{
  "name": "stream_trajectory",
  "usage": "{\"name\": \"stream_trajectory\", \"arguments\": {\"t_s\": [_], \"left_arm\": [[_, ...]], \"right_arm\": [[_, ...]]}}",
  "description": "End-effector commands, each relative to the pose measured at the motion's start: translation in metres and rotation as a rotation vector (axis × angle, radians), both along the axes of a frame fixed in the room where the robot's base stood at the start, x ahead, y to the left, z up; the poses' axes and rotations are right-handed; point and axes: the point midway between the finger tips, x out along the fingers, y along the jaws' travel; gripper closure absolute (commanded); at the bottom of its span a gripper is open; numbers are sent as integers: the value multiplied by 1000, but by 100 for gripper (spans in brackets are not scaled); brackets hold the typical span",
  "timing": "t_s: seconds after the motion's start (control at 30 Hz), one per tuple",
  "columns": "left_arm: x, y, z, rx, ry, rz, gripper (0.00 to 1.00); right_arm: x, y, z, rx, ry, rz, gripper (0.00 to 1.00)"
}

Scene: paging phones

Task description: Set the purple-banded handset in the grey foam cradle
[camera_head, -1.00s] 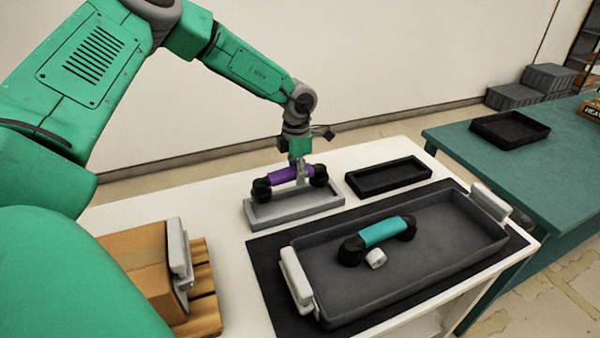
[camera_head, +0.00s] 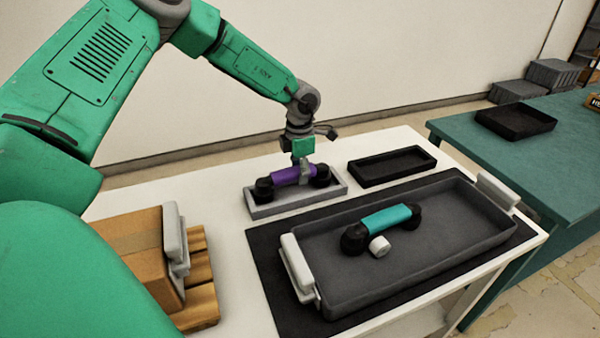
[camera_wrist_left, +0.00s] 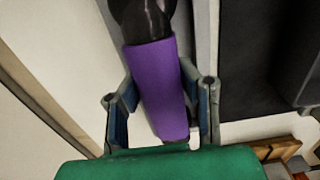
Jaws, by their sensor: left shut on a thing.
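The purple-banded handset (camera_head: 287,176) has black round ends and a purple middle. It lies lengthwise in the grey foam cradle (camera_head: 297,203), its ends within the rim; whether it touches the cradle floor I cannot tell. My left gripper (camera_head: 305,172) is above the cradle, pointing down, shut on the purple band. In the left wrist view the purple handset (camera_wrist_left: 158,88) lies between the two fingers (camera_wrist_left: 163,110), with one black end at the top. My right gripper is not in view.
A dark tray (camera_head: 340,300) with white handles holds a teal-banded handset (camera_head: 386,217) and a small white cylinder (camera_head: 379,246). An empty black cradle (camera_head: 365,183) stands right of the grey one. A cardboard box (camera_head: 150,245) is front left. A teal table (camera_head: 560,170) stands right.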

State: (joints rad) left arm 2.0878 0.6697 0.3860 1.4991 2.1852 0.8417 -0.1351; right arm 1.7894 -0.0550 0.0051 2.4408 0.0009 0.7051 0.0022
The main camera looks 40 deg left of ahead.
Motion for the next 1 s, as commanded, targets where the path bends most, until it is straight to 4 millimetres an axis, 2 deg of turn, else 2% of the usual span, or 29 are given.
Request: {"name": "stream_trajectory", "arguments": {"t_s": [1.0], "left_arm": [[0,-8,1,0,-1,-1,100]], "right_arm": [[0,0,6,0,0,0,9]]}}
